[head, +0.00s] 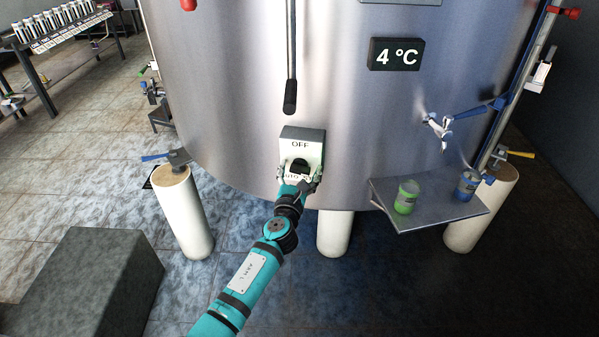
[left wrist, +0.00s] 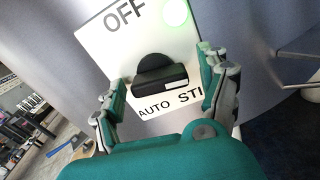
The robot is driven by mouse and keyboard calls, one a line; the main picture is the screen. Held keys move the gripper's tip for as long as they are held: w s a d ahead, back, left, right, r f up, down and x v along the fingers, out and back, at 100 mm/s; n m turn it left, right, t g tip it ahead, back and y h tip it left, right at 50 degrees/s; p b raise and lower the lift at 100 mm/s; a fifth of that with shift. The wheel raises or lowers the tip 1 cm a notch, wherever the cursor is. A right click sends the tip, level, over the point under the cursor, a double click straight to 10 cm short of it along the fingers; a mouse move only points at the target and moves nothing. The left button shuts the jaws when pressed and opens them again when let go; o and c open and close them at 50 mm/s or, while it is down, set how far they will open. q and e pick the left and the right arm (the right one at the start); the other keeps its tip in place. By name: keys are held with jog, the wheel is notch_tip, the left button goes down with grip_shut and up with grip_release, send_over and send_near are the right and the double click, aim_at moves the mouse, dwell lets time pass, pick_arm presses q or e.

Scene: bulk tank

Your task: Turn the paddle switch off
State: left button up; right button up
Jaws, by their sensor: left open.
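The paddle switch is a white box on the front of the steel tank, marked OFF at the top and AUTO STI... along the bottom, the rest hidden. Its box (head: 302,134) shows above my left gripper (head: 298,183). In the left wrist view the black paddle (left wrist: 160,80) sticks out from the white plate (left wrist: 98,38), and a green light (left wrist: 176,12) glows at the upper right. My left gripper (left wrist: 165,95) is open, with one finger on each side of the paddle. I cannot tell whether the fingers touch it. My right gripper is not in view.
A black-handled lever (head: 290,95) hangs above the switch. A display (head: 396,54) reads 4 °C. A steel shelf (head: 440,215) at right holds a green cup (head: 406,197) and a blue cup (head: 467,186). A dark block (head: 85,280) stands at lower left.

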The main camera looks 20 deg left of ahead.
pick_arm(q)
jog(key=c, duration=1.2)
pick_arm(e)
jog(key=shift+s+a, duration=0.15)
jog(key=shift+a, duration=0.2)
pick_arm(q)
jog(key=shift+n, duration=0.4)
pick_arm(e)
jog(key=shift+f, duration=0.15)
pick_arm(q)
jog(key=n+b, duration=0.1)
jog(key=n, duration=0.2)
jog(key=shift+n, duration=0.4)
jog(key=n+b, duration=0.1)
jog(key=n, duration=0.4)
jog(key=shift+r, duration=0.1)
jog(key=n+b, duration=0.1)
jog(key=n, duration=0.4)
jog(key=n+b, duration=0.1)
jog(key=n, duration=0.4)
jog(key=shift+a+r, duration=0.1)
jog(key=shift+r, duration=0.05)
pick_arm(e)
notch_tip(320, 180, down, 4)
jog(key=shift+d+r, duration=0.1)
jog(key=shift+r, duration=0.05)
